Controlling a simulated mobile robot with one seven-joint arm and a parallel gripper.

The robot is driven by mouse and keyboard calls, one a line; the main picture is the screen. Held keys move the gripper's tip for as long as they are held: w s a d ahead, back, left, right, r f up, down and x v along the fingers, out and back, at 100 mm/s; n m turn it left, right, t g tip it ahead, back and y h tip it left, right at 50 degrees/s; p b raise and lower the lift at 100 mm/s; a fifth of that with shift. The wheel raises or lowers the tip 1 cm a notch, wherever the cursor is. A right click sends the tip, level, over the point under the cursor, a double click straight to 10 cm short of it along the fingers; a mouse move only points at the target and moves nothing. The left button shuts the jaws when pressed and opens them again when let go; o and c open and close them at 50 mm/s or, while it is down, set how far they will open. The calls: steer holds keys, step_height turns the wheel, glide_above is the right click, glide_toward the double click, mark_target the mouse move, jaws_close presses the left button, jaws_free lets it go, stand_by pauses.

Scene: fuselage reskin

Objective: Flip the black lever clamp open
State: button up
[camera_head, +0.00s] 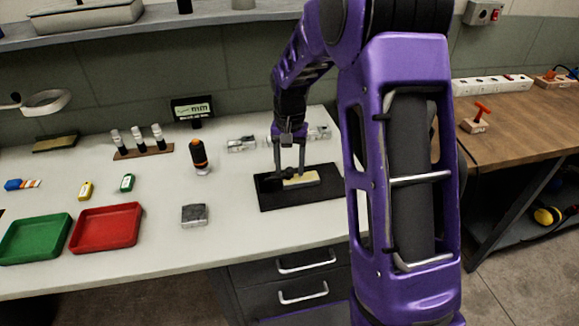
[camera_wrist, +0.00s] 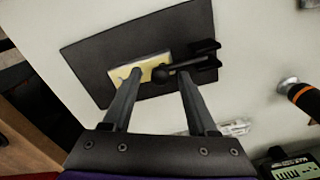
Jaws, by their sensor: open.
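The black lever clamp (camera_head: 270,182) is at the left part of a dark base plate (camera_head: 325,192) on the white bench. In the wrist view the clamp (camera_wrist: 206,55) has a forked black end on the right, and its lever's round tip (camera_wrist: 161,74) lies over a pale yellow block (camera_wrist: 125,75). The block also shows in the head view (camera_head: 301,180). My gripper (camera_head: 290,172) is open above the plate, pointing down. In the wrist view the gripper (camera_wrist: 160,76) has its fingers spread to either side of the lever's round tip. I cannot tell whether they touch anything.
An orange and black cylindrical tool (camera_head: 199,156) stands to the left, with a grey block (camera_head: 194,215) in front of it. Clear fittings (camera_head: 241,145) lie behind the plate. Red (camera_head: 106,228) and green (camera_head: 36,238) trays are farther left. My purple arm hides the bench's right end.

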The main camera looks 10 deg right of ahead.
steer(key=shift+f, duration=0.1)
jaws_close()
stand_by(0.3)
stand_by(1.1)
